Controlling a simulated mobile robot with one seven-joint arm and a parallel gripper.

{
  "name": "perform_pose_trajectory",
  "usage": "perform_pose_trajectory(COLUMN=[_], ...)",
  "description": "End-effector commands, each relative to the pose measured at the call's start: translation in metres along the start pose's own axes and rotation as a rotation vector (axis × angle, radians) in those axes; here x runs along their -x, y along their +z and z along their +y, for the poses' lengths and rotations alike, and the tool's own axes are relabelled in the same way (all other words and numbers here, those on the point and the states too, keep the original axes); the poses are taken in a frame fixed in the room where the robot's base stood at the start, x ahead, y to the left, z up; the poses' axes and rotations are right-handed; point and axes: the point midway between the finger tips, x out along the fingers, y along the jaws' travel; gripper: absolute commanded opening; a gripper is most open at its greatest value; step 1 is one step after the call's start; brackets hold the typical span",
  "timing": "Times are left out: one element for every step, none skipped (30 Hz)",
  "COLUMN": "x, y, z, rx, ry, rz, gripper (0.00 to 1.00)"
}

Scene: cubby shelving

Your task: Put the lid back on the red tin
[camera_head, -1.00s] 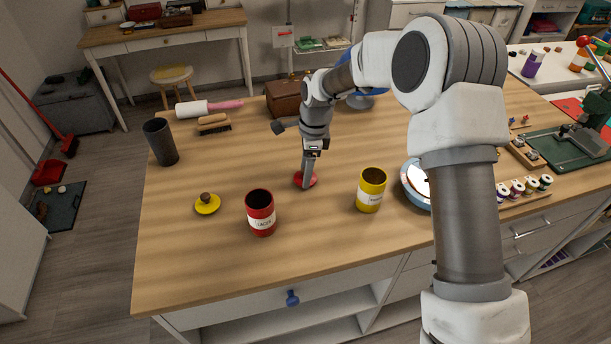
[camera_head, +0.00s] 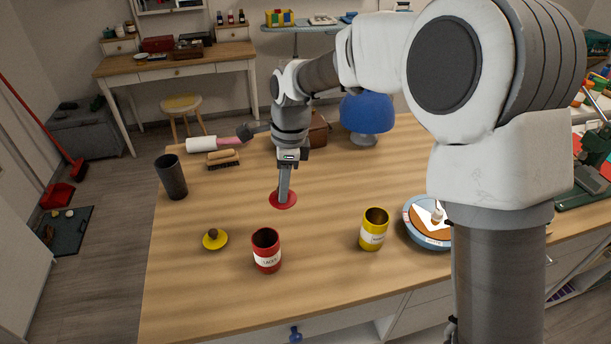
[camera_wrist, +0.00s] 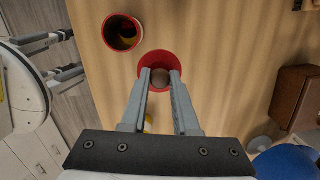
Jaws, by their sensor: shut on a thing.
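The red tin (camera_head: 266,252) with a white label stands open and upright on the wooden worktop. In the wrist view the open red tin (camera_wrist: 123,33) shows a dark inside with a yellowish patch. My gripper (camera_head: 283,196) points down behind the tin and slightly to its right. It is shut on the knob of the red lid (camera_head: 290,202), which looks level and apart from the tin. In the wrist view the knob sits between my fingertips (camera_wrist: 161,77), with the red lid (camera_wrist: 160,57) around it.
A yellow tin (camera_head: 373,229) stands right of the red tin. A yellow lid (camera_head: 215,239) with a brown knob lies to the left. A dark cup (camera_head: 171,177), a brush (camera_head: 223,159) and a blue lamp (camera_head: 367,113) stand farther back.

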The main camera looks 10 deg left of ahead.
Motion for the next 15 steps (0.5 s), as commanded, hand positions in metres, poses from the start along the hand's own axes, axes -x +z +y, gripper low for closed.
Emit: perform_pose_trajectory(x=[0.014, 0.017, 0.021, 0.023, 0.025, 0.027, 0.028, 0.029, 0.029, 0.028, 0.028, 0.027, 0.026, 0.024, 0.022], y=[0.014, 0.02, 0.027, 0.032, 0.035, 0.039, 0.042, 0.044, 0.046, 0.047, 0.047, 0.048, 0.048, 0.048, 0.047], z=[0.015, 0.023, 0.032, 0.039, 0.045, 0.051, 0.056, 0.059, 0.062, 0.064, 0.065, 0.066, 0.066, 0.066, 0.066], rx=[0.015, 0.02, 0.026, 0.03, 0.033, 0.036, 0.039, 0.041, 0.043, 0.043, 0.043, 0.043, 0.043, 0.043, 0.043], ry=[-0.001, -0.002, -0.002, -0.003, -0.003, -0.004, -0.004, -0.004, -0.004, -0.005, -0.005, -0.006, -0.006, -0.006, -0.005], rz=[0.001, 0.001, 0.002, 0.002, 0.002, 0.003, 0.004, 0.004, 0.004, 0.004, 0.004, 0.004, 0.004, 0.004, 0.004], gripper=[0.0, 0.0, 0.0, 0.0, 0.0, 0.0, 0.0, 0.0, 0.0, 0.0, 0.0, 0.0, 0.0, 0.0, 0.0])
